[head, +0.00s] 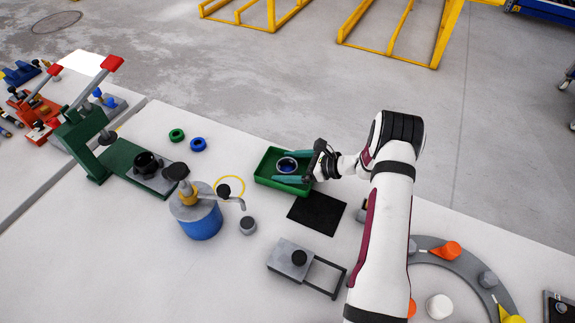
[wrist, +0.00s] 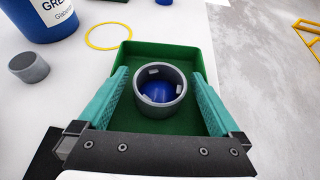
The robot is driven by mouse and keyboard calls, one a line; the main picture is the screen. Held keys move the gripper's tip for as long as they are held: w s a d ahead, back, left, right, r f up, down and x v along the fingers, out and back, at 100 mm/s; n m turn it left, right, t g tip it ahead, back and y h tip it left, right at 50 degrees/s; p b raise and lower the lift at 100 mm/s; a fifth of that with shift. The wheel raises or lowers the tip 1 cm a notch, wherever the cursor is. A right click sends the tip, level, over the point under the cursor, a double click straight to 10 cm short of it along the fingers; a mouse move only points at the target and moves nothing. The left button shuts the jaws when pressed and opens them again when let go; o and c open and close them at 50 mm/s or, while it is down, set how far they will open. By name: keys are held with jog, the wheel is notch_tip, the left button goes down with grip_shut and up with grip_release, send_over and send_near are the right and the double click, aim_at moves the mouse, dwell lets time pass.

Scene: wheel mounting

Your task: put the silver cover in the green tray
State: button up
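A silver-grey round cover (head: 287,165), hollow with a blue inside, sits in the green tray (head: 262,181). In the wrist view the cover (wrist: 141,96) stands on the floor of the tray (wrist: 187,51), with its open side facing up and small tabs on its inner wall. My gripper (head: 278,166) is over the tray with its teal fingers spread. In the wrist view the gripper (wrist: 160,73) has one finger on each side of the cover, with a gap on both sides. It holds nothing.
A small grey cylinder (head: 248,226) stands on the white table beside a blue grease can (head: 201,222). A yellow ring (head: 242,186) lies left of the tray, and a black mat (head: 317,213) lies in front. A green press (head: 130,165) stands farther left.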

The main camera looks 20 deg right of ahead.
jog(key=shift+r, duration=0.1)
jog(key=v, duration=1.2)
jog(key=s+a+r+n+g+h, duration=0.1)
jog(key=s+a+r+n+g, duration=0.3)
jog(key=s+a+r+n, duration=0.45)
jog(key=s+a+r+n+g+h, duration=0.1)
jog(key=s+a+r+n+g, duration=0.4)
jog(key=a, duration=0.6)
jog(key=s+r+n+h, duration=0.1)
jog(key=s+n+h, duration=0.5)
jog(key=s, duration=1)
jog(key=shift+r+n+t, duration=0.3)
jog(key=shift+r+n, duration=0.05)
jog(key=shift+n, duration=0.1)
jog(key=shift+a, duration=0.1)
